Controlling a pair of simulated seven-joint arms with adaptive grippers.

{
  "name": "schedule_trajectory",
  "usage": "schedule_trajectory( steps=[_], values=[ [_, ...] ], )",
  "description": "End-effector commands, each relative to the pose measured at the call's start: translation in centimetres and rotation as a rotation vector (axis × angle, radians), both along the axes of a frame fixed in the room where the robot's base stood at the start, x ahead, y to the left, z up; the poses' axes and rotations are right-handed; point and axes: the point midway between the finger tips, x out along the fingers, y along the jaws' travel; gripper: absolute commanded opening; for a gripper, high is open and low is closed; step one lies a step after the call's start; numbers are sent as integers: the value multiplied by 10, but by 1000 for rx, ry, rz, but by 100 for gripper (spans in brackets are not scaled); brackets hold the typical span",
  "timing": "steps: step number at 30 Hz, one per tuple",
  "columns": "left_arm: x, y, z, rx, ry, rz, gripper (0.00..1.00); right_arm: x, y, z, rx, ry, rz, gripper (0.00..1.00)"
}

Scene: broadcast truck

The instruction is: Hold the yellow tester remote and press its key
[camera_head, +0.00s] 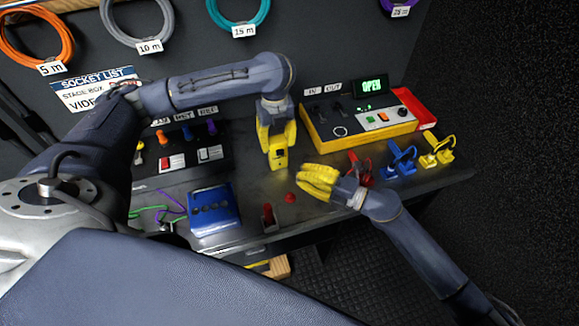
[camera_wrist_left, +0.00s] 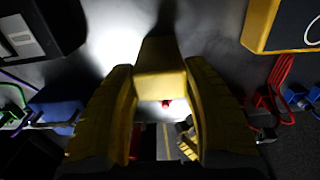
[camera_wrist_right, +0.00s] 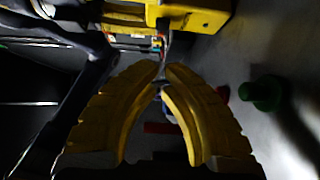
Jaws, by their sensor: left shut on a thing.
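The yellow tester remote (camera_head: 278,158) is upright in the head view, with a small dark panel on its face. My left gripper (camera_head: 276,135) points down and is shut on it, above the bench. In the left wrist view the remote (camera_wrist_left: 160,84) sits between both fingers. Its key is too small to make out. My right gripper (camera_head: 306,180) is right of and nearer than the remote, apart from it, with its fingers pointing left. In the right wrist view its fingertips (camera_wrist_right: 162,70) come together with nothing seen between them.
A yellow-sided control box (camera_head: 365,125) with a lit OPEN display stands behind right. Red, blue (camera_head: 401,158) and yellow (camera_head: 437,150) cabled connectors lie along the right. A blue box (camera_head: 213,210) and a red knob (camera_head: 290,198) are near the front. A switch panel (camera_head: 185,148) stands left.

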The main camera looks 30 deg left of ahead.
Motion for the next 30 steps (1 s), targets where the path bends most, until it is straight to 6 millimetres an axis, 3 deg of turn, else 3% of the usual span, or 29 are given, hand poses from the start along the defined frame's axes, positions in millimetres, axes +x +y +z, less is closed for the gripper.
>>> schedule_trajectory(
  steps=[3,9,23,24,30],
  values=[
    [0,1,-1,3,1,1,12,0,-17,-1,-1,1,0,0],
    [0,2,-1,4,0,2,12,0,-34,0,0,1,1,0],
    [0,2,-1,5,-1,2,12,0,-40,0,0,1,1,0],
    [0,2,-1,5,-1,2,54,0,-40,0,0,1,1,0],
    [0,2,0,4,-1,2,75,1,-40,0,0,1,1,0]
  ],
)
